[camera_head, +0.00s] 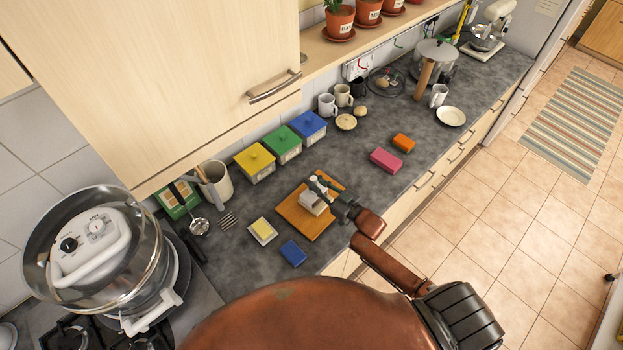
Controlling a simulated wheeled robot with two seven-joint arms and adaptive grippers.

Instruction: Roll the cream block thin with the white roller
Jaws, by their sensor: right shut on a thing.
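My right gripper (318,187) is over the wooden board (291,222) on the grey counter, its arm coming in from the lower right. It is shut on a small white thing (312,204), which appears to be the white roller, at or just above the board. The gripper covers part of it. I cannot make out the cream block apart from it; it may be hidden beneath. A pale yellow block (261,227) lies on a white dish left of the board. My left gripper is not in view.
A blue sponge (293,253) lies near the front edge. Pink (386,160) and orange (403,143) blocks lie to the right. A large pan (52,285) is at left.

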